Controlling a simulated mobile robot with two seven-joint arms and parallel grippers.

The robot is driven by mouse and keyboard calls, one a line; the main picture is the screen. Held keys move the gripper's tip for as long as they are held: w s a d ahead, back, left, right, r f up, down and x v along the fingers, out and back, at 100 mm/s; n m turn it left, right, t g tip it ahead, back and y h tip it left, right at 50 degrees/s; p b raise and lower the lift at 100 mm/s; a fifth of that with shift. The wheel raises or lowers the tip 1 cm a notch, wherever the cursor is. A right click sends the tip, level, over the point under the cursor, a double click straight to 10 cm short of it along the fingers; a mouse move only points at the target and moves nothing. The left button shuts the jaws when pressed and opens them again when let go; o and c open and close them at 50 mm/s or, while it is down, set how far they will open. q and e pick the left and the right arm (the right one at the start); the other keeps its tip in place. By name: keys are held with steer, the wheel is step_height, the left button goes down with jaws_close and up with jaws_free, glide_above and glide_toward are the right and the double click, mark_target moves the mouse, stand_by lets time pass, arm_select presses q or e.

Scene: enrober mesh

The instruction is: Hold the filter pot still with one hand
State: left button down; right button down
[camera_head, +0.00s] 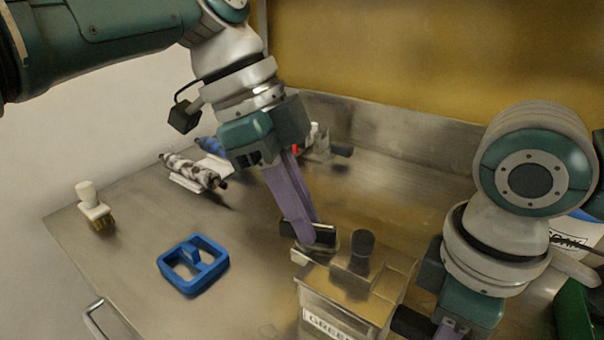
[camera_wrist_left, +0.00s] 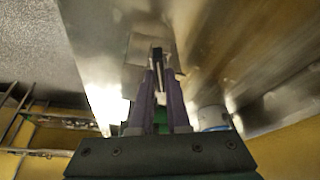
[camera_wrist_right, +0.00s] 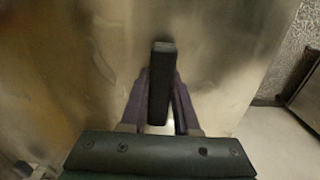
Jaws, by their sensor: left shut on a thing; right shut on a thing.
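The filter pot (camera_head: 345,308) is a shiny metal box with a label on its front and a black knob (camera_head: 362,242) on top. It stands upright at the lower middle of the head view. My left gripper (camera_head: 312,238) comes down from above and is shut on a dark handle piece at the pot's upper left edge; its fingers (camera_wrist_left: 158,82) flank a dark bar in the left wrist view. My right gripper (camera_wrist_right: 160,98) is shut on the pot's black side handle (camera_wrist_right: 161,75), with one finger on each side. In the head view its fingers are mostly cut off.
A blue frame (camera_head: 194,265) lies on the metal table left of the pot. A white-handled brush (camera_head: 94,207) stands near the left edge. Mottled rollers (camera_head: 195,171) lie behind. A white tub (camera_head: 578,236) and a green bin (camera_head: 576,310) are at the right.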

arm_select(q)
steer(key=c, duration=0.9)
jaws_free()
steer(key=v, duration=1.2)
